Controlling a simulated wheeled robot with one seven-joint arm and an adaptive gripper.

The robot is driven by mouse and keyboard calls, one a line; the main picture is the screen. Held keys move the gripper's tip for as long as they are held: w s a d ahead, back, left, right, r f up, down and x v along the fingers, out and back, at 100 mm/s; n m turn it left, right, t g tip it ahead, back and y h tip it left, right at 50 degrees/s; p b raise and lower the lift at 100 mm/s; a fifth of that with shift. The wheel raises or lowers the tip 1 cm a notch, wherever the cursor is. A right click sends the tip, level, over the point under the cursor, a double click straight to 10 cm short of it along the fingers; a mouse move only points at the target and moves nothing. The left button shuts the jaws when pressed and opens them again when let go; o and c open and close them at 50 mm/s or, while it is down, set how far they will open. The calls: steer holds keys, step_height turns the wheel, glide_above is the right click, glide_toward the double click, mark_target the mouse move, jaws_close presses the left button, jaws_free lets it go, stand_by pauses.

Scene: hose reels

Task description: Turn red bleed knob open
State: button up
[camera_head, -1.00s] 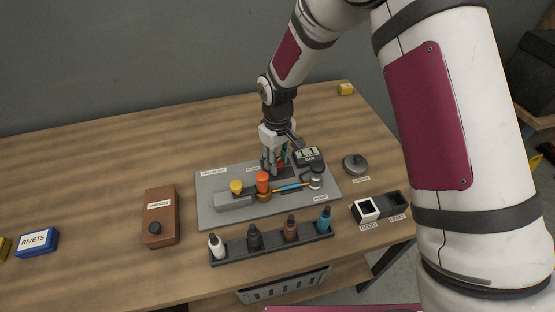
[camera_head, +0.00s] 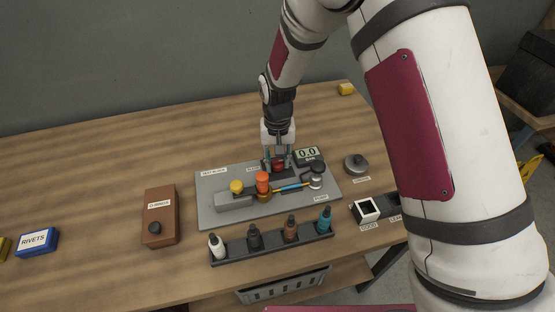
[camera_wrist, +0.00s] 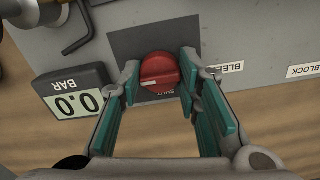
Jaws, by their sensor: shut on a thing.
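The red bleed knob (camera_wrist: 160,70) sits on a dark square plate on the grey test board, beside the BLEED label (camera_wrist: 224,67). A white line shows on it, and a partly hidden word lies just below it in the wrist view. My gripper (camera_wrist: 160,74) has its teal-padded fingers shut on the knob, one on each side. In the head view my gripper (camera_head: 278,166) points down over the red knob (camera_head: 279,168), between the fingers. The pressure gauge (camera_head: 308,156) beside it reads 0.0 BAR, and the wrist view also shows this gauge (camera_wrist: 72,103).
On the grey board (camera_head: 215,205) stand a yellow knob (camera_head: 236,186), an orange knob (camera_head: 262,180) and a pump (camera_head: 316,180). A rack (camera_head: 265,250) of several bottles lies in front. A brown box (camera_head: 160,216) stands left. The table's back left is clear.

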mark_target(277, 161)
stand_by(0.5)
steer(key=o, duration=1.1)
steer(key=shift+o, duration=0.2)
step_height(277, 161, up, 12)
